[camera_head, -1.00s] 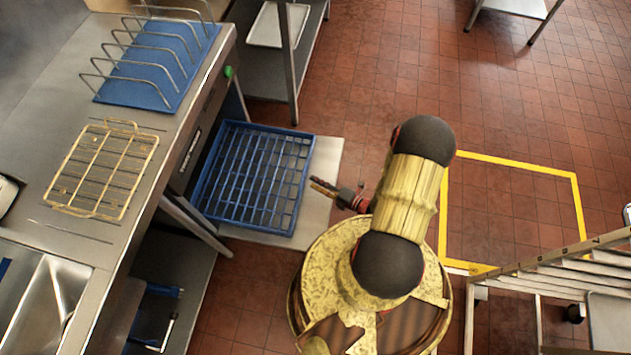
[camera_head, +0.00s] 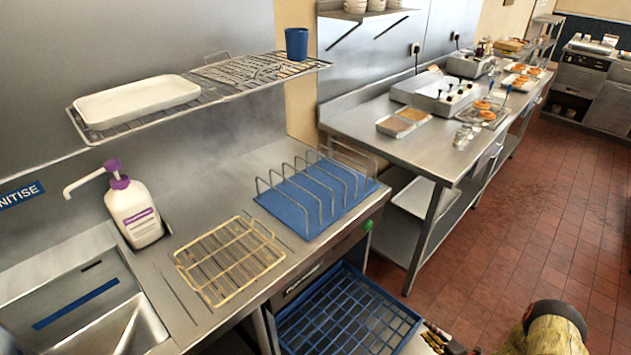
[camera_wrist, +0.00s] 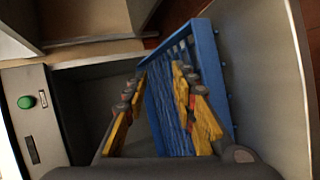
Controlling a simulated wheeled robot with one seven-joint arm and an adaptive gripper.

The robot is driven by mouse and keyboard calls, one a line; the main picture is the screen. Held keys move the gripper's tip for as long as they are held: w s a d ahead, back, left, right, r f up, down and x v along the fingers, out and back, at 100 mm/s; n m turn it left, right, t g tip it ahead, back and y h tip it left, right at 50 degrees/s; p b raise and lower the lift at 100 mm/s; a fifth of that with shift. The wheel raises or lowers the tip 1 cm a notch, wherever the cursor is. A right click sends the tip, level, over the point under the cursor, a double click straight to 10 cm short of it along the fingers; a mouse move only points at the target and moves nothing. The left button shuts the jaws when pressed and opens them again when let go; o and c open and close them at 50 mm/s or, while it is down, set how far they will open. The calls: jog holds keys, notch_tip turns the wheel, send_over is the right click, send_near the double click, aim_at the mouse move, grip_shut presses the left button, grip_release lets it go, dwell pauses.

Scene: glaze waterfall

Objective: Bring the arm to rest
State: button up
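My gripper (camera_wrist: 158,82) shows in the wrist view with its two yellow fingers spread apart. Nothing is held between them. Beyond the fingers lies the blue slatted crate (camera_wrist: 205,52), at a distance that I cannot judge. In the head view my gripper (camera_head: 437,338) is small at the bottom edge, just right of the blue crate (camera_head: 350,318), and partly cut off. My arm's yellow and black link shows at the bottom right; most of the arm is out of view.
A steel counter (camera_head: 205,318) at the left bears a wire rack (camera_head: 230,260), a blue rack with wire hoops (camera_head: 315,197) and a pump bottle (camera_head: 133,215). A steel table (camera_head: 430,150) stands along the back wall. The red tiled floor (camera_head: 520,240) at the right is clear.

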jog(key=w+d+r+m+g+h, duration=0.1)
jog(key=w+d+r+m, duration=0.1)
jog(key=w+r, duration=0.35)
jog(key=w+d+r+m+h, duration=0.1)
jog(key=w+d+r+h, duration=0.1)
jog(key=r, duration=0.7)
jog(key=w+d+r+m+g+h, duration=0.15)
jog(key=w+r, duration=0.25)
jog(key=r, duration=0.4)
jog(key=s+a+r+m+h, duration=0.1)
jog(key=s+a+r+m, duration=0.15)
jog(key=r, duration=0.75)
jog(key=s+a+r+m+h, duration=0.1)
jog(key=a+r+m, duration=0.25)
jog(key=r, duration=0.65)
jog(key=s+a+r+m+g, duration=0.2)
jog(key=s+a+r+m, duration=0.4)
jog(key=s+a+r, duration=0.55)
jog(key=s+a+r+m+g+y, duration=0.1)
jog(key=s+a, duration=0.4)
jog(key=s, duration=0.6)
jog(key=s+a+r+m+g+y, duration=0.1)
jog(key=s+a+r+m, duration=0.3)
jog(key=s, duration=0.8)
jog(key=shift+a+y, duration=0.45)
jog(key=shift+a, duration=0.7)
